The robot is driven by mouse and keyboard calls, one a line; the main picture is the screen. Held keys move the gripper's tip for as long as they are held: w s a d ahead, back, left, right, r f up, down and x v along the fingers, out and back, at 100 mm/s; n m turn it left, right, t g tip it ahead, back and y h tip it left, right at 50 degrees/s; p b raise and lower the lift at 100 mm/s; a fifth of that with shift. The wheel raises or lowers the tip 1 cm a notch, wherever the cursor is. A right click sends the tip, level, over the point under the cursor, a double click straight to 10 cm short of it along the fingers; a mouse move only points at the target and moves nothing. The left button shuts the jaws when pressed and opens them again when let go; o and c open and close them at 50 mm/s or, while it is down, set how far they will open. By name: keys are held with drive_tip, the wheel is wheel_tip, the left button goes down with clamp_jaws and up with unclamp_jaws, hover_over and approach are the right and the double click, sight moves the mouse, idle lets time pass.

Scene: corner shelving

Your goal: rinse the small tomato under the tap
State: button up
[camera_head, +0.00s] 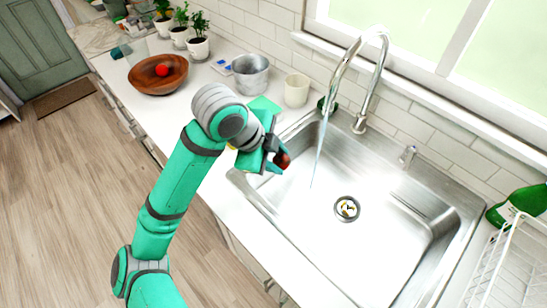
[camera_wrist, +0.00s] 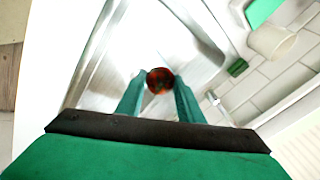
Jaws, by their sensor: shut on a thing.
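A small dark red tomato (camera_wrist: 159,81) is held between the fingertips of my gripper (camera_wrist: 160,92) in the wrist view. In the head view the tomato (camera_head: 283,160) shows at the tip of my gripper (camera_head: 275,162), above the left end of the steel sink (camera_head: 310,238). The curved tap (camera_head: 352,58) stands behind the sink, and a thin stream of water (camera_head: 321,150) falls from its spout into the basin. The tomato is to the left of the stream and apart from it.
A wooden bowl (camera_head: 146,84) with a red fruit (camera_head: 162,70) stands on the counter at left. A metal pot (camera_head: 251,75) and a cream cup (camera_head: 297,90) stand behind my gripper.

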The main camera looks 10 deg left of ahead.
drive_tip(key=w+d+f, duration=0.2)
drive_tip(key=w+d, duration=0.6)
drive_tip(key=shift+w+f, duration=0.2)
drive_tip(key=shift+w, duration=0.2)
idle(0.5)
drive_tip(key=shift+s+d, duration=0.1)
drive_tip(key=shift+d, duration=0.1)
idle(0.4)
drive_tip(key=shift+s+d, duration=0.3)
drive_tip(key=shift+w+a, duration=0.1)
drive_tip(key=shift+a, duration=0.05)
drive_tip(key=shift+w+a, duration=0.3)
idle(0.4)
drive_tip(key=s+a, duration=0.5)
drive_tip(key=s, duration=0.1)
drive_tip(key=shift+a, duration=0.2)
idle(0.7)
